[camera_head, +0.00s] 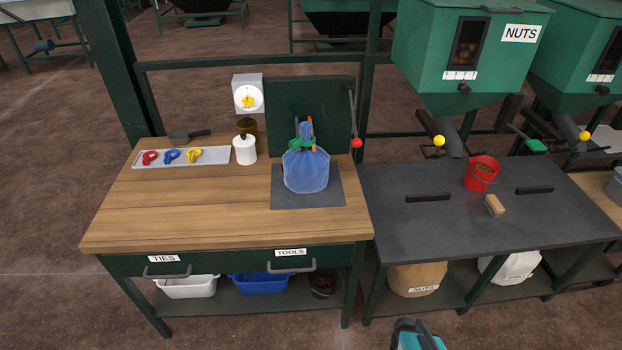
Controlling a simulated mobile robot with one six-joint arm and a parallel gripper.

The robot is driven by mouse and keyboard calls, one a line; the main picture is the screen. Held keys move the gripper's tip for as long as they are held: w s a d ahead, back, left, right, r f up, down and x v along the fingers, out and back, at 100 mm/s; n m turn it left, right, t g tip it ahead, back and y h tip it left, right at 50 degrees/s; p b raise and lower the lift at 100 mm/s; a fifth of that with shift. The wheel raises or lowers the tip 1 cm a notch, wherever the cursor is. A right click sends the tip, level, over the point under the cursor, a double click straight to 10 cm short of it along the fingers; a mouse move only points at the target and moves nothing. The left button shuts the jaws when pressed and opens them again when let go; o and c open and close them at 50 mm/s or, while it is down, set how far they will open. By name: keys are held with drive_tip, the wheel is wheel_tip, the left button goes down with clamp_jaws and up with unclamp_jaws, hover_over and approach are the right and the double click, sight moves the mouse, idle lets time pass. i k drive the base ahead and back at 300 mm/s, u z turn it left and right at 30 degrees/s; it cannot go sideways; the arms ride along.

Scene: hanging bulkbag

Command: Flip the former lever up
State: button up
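The lever (352,112) is a thin grey rod at the right edge of a dark green upright panel (283,100) on the wooden bench. It hangs down, with a red knob (356,143) at its lower end. A blue bag (306,172) stands in front of the panel on a dark mat (325,190). A green clamp-like part (301,144) and orange pieces are around its gathered neck. A teal and black part of my arm shows at the bottom edge. My gripper is not in view, and nothing touches the lever.
The wooden bench (200,215) has a tray (183,157) of coloured ties and a white canister (245,150). To the right, a dark table (420,225) holds a red bucket (481,173) and a brush (494,205). Green hoppers (435,45) with yellow-knobbed levers overhang its back. Brown floor is open in front.

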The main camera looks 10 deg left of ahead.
sight(356, 143)
drive_tip(key=z, duration=0.15)
drive_tip(key=k, duration=0.9)
drive_tip(key=u, duration=1)
drive_tip(key=i, duration=1.5)
drive_tip(key=u, duration=0.05)
